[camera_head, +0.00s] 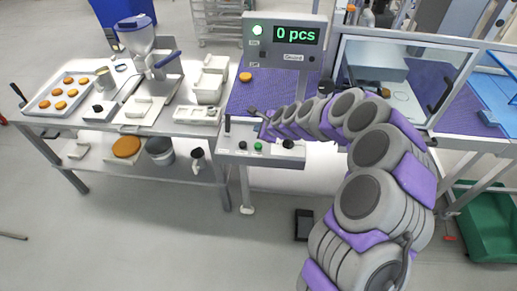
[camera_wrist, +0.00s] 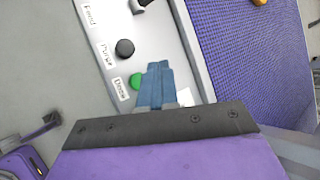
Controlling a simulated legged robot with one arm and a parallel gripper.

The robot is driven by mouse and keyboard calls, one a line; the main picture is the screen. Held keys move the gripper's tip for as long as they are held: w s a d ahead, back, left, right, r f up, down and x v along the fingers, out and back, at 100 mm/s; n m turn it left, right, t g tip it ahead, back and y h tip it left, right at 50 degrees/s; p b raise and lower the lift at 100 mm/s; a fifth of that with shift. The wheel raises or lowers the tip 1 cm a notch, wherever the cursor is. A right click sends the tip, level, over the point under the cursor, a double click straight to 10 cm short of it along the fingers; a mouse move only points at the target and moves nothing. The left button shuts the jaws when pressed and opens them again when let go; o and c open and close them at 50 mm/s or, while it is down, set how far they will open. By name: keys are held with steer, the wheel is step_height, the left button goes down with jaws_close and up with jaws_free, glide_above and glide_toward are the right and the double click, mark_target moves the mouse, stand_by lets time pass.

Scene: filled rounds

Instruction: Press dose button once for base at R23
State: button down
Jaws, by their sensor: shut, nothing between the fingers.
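The green button labelled Dose (camera_wrist: 136,81) is on a light control panel (camera_wrist: 150,28) in the wrist view. My gripper (camera_wrist: 158,68) is shut and empty, its blue fingertips just right of the green button and partly overlapping its edge. I cannot tell whether they touch it. In the head view the green button (camera_head: 258,147) shows on the panel's front, with my arm reaching in from the right. A display (camera_head: 296,36) above reads 0 pcs. A round orange base (camera_head: 246,77) lies on the purple belt (camera_head: 255,95). No R23 mark is readable.
A black Purge button (camera_wrist: 125,48) sits beside the Dose button, with a Feed control further along. A clear-walled enclosure (camera_head: 400,75) stands right.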

mark_target(259, 146)
step_height(259, 146, down, 4)
steer(key=shift+a+r+b, duration=0.1)
steer(key=shift+b, duration=1.05)
steer(key=shift+f+b, duration=0.3)
steer(key=shift+f, duration=0.45)
steer(key=shift+f+b, duration=0.3)
steer(key=shift+f, duration=0.55)
stand_by(1.2)
steer(key=shift+r, duration=0.1)
steer(key=shift+r+p, duration=0.9)
step_height(259, 146, up, 5)
steer(key=p, duration=0.4)
stand_by(0.9)
